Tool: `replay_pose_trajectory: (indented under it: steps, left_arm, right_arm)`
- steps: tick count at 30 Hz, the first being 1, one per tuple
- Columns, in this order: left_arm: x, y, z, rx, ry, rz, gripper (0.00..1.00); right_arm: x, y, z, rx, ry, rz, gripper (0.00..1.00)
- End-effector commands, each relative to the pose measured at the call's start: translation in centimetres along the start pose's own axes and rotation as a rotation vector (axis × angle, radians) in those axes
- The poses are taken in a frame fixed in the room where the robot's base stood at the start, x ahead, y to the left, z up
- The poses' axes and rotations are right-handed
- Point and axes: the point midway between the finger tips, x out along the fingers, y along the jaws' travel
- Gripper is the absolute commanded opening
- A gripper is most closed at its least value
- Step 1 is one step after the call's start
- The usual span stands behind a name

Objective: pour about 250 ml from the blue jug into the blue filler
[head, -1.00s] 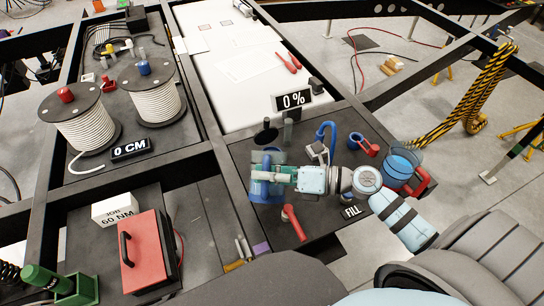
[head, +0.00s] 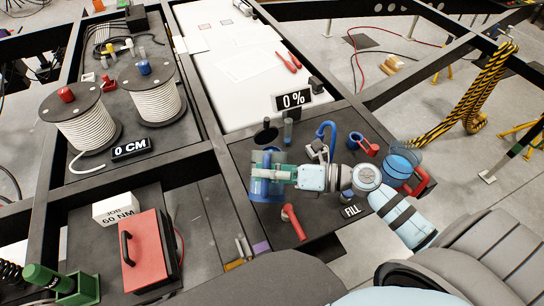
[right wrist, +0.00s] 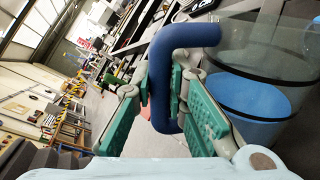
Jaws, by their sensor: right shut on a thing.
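The blue jug (head: 262,187), a clear vessel with blue liquid, is at the left of the dark bench in the head view. My right gripper (head: 288,174) is shut on its blue handle (right wrist: 165,75), seen close in the right wrist view, where the jug's clear wall and blue liquid (right wrist: 245,105) also show. A round blue opening with a red part (head: 357,138), which looks like the blue filler, stands behind my right arm, apart from the jug. I cannot tell the jug's exact tilt. My left gripper is out of view.
Another clear vessel with blue liquid and a red handle (head: 402,160) stands right of my right arm. A red lever-like part (head: 292,221) and a FILL label (head: 351,211) are at the front. A "0 %" display (head: 292,98) and a blue hooped tube (head: 328,130) stand behind.

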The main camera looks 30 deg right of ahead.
Motion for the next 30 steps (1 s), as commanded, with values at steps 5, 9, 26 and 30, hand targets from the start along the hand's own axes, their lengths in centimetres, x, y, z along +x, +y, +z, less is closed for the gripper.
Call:
replay_pose_trajectory:
  steps: [5, 9, 26, 30]
  left_arm:
    - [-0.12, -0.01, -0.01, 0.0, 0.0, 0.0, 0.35]
    - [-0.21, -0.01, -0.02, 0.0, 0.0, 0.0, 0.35]
    - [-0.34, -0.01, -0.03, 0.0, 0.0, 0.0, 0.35]
    - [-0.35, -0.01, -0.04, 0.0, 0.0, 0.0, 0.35]
  right_arm:
    - [0.02, 0.05, 0.16, 0.008, 0.001, 0.001, 0.0]
    - [0.04, 0.03, 0.25, 0.019, 0.003, 0.002, 0.0]
    - [0.05, -0.04, 0.38, 0.04, 0.007, 0.002, 0.0]
    - [0.04, -0.06, 0.4, 0.043, 0.008, 0.001, 0.0]
